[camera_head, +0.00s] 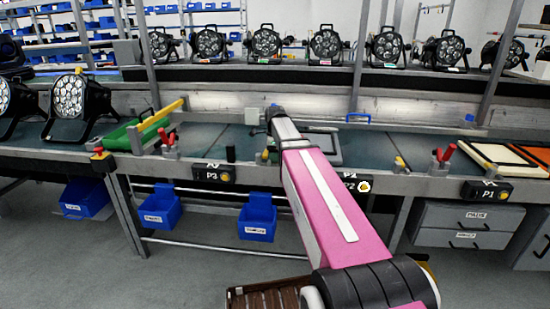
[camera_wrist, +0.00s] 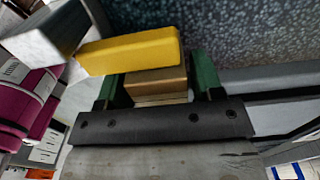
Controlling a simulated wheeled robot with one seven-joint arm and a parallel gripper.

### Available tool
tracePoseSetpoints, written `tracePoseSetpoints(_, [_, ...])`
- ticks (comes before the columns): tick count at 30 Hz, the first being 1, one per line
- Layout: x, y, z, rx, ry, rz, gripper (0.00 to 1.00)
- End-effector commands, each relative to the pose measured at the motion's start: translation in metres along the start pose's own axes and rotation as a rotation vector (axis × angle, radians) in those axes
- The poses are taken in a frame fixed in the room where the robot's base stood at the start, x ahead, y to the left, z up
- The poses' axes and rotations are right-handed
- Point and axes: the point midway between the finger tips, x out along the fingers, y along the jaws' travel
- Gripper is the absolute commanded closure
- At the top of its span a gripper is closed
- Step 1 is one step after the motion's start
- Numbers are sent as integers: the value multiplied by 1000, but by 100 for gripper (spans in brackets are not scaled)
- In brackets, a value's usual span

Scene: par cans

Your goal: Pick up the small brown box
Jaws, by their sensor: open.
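The small brown box (camera_wrist: 157,82) shows in the wrist view, between the two green fingers of my gripper (camera_wrist: 156,80). My gripper is open, with one finger to the left of the box and one to the right. I cannot tell how close the fingers are to its sides. The lower part of the box is hidden behind the dark gripper bar. In the head view my pink arm reaches over the workbench (camera_head: 400,150); I cannot make out the box or the fingertips there.
In the head view, several stage lights (camera_head: 325,44) line the back shelf. A red-handled clamp (camera_head: 442,156) and framed panels (camera_head: 500,158) are at right.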

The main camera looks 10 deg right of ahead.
Motion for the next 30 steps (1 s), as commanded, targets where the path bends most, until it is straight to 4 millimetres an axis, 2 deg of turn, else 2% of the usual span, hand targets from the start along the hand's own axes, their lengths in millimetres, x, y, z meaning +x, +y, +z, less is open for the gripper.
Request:
tracePoseSetpoints(1, [0,0,0,0,0,0,46])
tracePoseSetpoints(3, [0,0,0,0,0,0,69])
tracePoseSetpoints(4, [0,0,0,0,0,0,76])
tracePoseSetpoints(17, [-4,0,0,0,0,-1,76])
tracePoseSetpoints(23, [-20,0,0,0,0,-1,76])
tracePoseSetpoints(28, [-42,0,0,0,-1,-2,76])
tracePoseSetpoints(30, [-48,14,1,-1,0,-1,76])
